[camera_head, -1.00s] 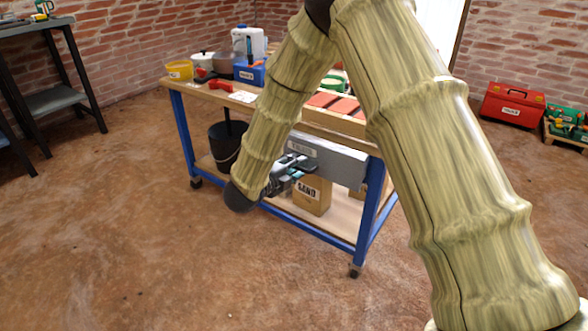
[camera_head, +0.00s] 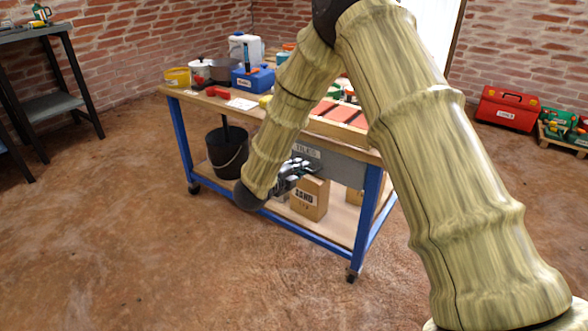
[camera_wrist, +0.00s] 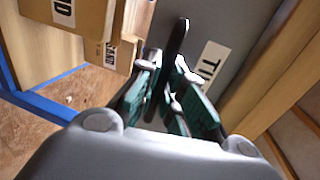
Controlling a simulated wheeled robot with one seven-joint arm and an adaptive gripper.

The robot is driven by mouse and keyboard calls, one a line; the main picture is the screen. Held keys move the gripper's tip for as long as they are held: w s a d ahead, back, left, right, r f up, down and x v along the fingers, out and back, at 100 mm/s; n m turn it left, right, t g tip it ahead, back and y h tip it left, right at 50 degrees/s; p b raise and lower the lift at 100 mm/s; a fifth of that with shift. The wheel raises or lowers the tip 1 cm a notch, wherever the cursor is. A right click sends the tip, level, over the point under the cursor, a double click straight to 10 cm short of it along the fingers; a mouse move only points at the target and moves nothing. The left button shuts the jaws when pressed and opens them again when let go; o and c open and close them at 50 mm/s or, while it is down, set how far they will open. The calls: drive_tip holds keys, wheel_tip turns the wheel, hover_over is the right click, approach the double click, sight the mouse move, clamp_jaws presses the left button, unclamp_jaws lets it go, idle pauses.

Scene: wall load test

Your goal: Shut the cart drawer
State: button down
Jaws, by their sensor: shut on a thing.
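The cart (camera_head: 366,215) has a wooden top and blue legs. Its grey drawer (camera_head: 343,170), labelled TILES, sits under the right part of the top. The drawer front lies close under the top's edge; I cannot tell if any gap is left. My gripper (camera_head: 296,168) is at the drawer front, partly hidden by my arm. In the wrist view, my gripper (camera_wrist: 170,82) has its green-padded fingers shut around the dark bar handle (camera_wrist: 177,42), in front of the grey drawer front (camera_wrist: 222,22).
On the cart's lower shelf stand a black bucket (camera_head: 226,155) and a SAND box (camera_head: 309,198), close below the gripper. Tools, pots and a blue box (camera_head: 253,79) crowd the top. The floor in front is clear. A red toolbox (camera_head: 508,108) lies at right.

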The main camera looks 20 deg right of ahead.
drive_tip(key=shift+w+d+r, duration=0.1)
drive_tip(key=shift+d, duration=0.05)
drive_tip(key=c, duration=1.5)
unclamp_jaws()
drive_tip(key=shift+d, duration=0.1)
drive_tip(key=shift+a, duration=0.2)
drive_tip(key=v, duration=1.1)
drive_tip(key=shift+s+a, duration=0.3)
drive_tip(key=shift+a, duration=0.05)
